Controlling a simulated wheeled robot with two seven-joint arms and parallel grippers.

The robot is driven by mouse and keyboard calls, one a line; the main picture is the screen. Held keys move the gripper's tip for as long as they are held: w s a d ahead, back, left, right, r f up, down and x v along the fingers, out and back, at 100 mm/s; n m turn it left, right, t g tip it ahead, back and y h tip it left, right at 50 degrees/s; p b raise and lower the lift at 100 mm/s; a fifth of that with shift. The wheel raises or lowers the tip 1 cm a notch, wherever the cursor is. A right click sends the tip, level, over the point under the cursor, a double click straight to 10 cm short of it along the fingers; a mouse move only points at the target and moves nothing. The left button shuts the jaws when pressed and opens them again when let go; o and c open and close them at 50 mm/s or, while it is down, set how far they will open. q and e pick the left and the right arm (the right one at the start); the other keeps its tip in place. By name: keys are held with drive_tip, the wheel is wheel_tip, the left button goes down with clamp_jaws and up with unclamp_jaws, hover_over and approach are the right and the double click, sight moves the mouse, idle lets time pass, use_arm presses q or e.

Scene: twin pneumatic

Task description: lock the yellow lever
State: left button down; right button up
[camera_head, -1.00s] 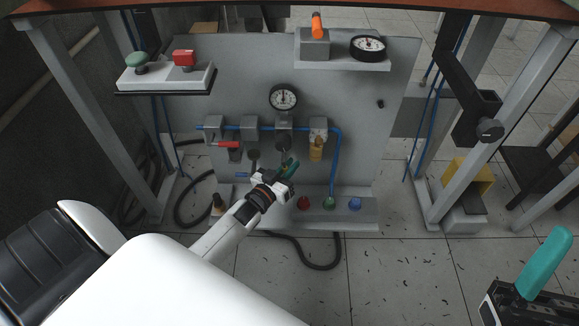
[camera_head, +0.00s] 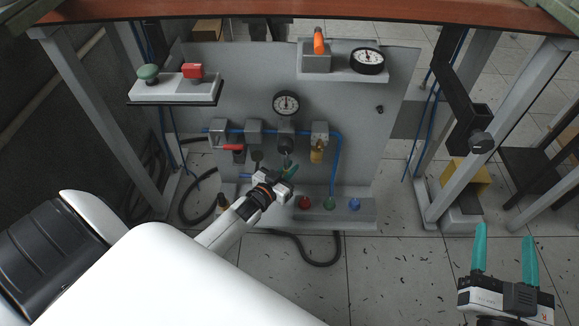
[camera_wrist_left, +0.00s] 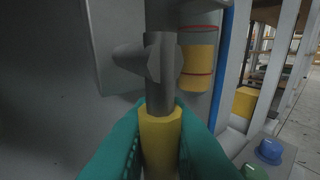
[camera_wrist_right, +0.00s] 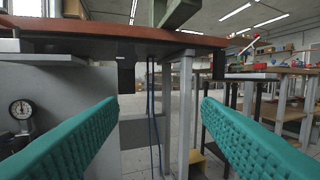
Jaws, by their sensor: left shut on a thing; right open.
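The yellow lever (camera_wrist_left: 160,138) hangs from a grey valve body (camera_wrist_left: 160,55) in the left wrist view, its yellow sleeve pointing down. My left gripper (camera_head: 290,170) is at the lower middle of the grey panel in the head view. Its teal fingers are shut on the yellow sleeve, one on each side, as the left wrist view shows (camera_wrist_left: 160,130). In the head view the gripper mostly hides the lever. My right gripper (camera_head: 505,245) is open and empty at the lower right, away from the panel; its spread fingers fill both sides of the right wrist view.
A red lever (camera_head: 232,147) and a yellow-banded part (camera_head: 317,150) flank the held lever on the blue pipe. A gauge (camera_head: 286,103) is above. Red, green and blue buttons (camera_head: 330,203) sit below right. A table edge (camera_head: 300,12) crosses the top.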

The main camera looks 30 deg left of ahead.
sight(284, 174)
use_arm(q)
drive_tip(key=c, duration=1.4)
unclamp_jaws()
drive_tip(key=s, duration=0.2)
drive_tip(key=s+p, duration=0.1)
drive_tip(key=s, duration=0.1)
drive_tip(key=s+p, duration=0.1)
drive_tip(key=s, duration=0.1)
drive_tip(key=shift+a+r, duration=0.15)
drive_tip(key=shift+r, duration=0.25)
drive_tip(key=s+p, duration=0.1)
drive_tip(key=s, duration=0.5)
drive_tip(key=shift+r+p, duration=0.25)
drive_tip(key=shift+p, duration=0.1)
use_arm(e)
drive_tip(key=s+d+f+g+h, duration=0.3)
drive_tip(key=s+f+g, duration=0.3)
drive_tip(key=f+g, duration=0.3)
wheel_tip(284, 174, down, 3)
drive_tip(key=shift+d+f+m+g, duration=0.15)
drive_tip(key=shift+d+m+g, duration=0.15)
drive_tip(key=shift+d+g, duration=0.1)
drive_tip(key=shift+s, duration=0.1)
